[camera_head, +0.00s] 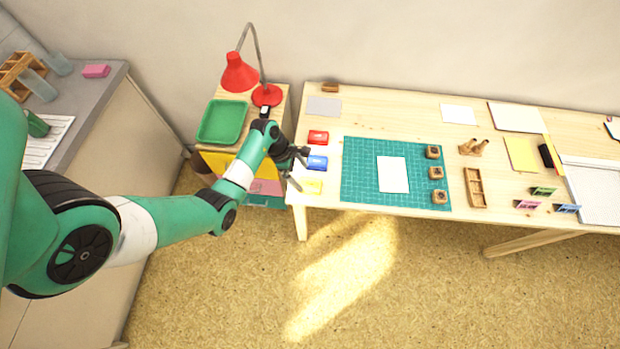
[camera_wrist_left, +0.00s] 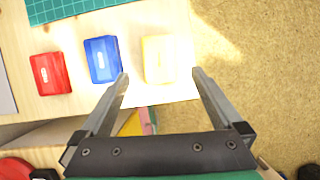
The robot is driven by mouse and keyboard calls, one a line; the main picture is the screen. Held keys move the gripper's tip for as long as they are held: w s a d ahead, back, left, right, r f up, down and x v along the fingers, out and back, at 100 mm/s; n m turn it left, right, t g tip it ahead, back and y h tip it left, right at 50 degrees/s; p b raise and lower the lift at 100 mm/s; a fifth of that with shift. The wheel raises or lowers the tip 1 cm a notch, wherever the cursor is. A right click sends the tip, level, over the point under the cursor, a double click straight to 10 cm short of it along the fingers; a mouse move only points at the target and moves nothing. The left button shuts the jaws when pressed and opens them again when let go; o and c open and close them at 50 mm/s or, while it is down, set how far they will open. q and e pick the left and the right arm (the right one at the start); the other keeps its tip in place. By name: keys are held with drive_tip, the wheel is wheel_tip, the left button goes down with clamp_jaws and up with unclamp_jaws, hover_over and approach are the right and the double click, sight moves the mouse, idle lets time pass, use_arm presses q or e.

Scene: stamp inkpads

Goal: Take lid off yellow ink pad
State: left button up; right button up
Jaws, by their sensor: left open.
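The yellow ink pad (camera_head: 312,187) sits at the front left corner of the wooden table, washed out by bright light. In the left wrist view the yellow ink pad (camera_wrist_left: 158,58) looks like a closed block with a pale label; the seam between lid and base cannot be made out. My left gripper (camera_head: 303,170) is open and empty at the table's left edge. In the left wrist view my left gripper (camera_wrist_left: 160,76) has its fingers spread, with the yellow pad just beyond and between the tips, apart from both. My right gripper is not in view.
The blue ink pad (camera_wrist_left: 102,59) stands close beside the yellow one, near one fingertip, with the red ink pad (camera_wrist_left: 50,74) past it. A green cutting mat (camera_head: 361,190) with white paper (camera_head: 393,174) and several wooden stamps lies to the right. A green tray (camera_head: 222,121) and red lamp (camera_head: 239,73) stand left.

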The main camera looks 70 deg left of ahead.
sight(310, 184)
use_arm(q)
drive_tip(key=b+x, duration=0.2)
drive_tip(key=x, duration=0.3)
drive_tip(key=shift+w+f+b, duration=0.2)
drive_tip(key=shift+f+b, duration=0.1)
drive_tip(key=shift+b, duration=0.05)
drive_tip(key=shift+c, duration=0.2)
drive_tip(key=c, duration=1.4)
drive_tip(key=shift+o, duration=0.2)
drive_tip(key=shift+r, duration=0.2)
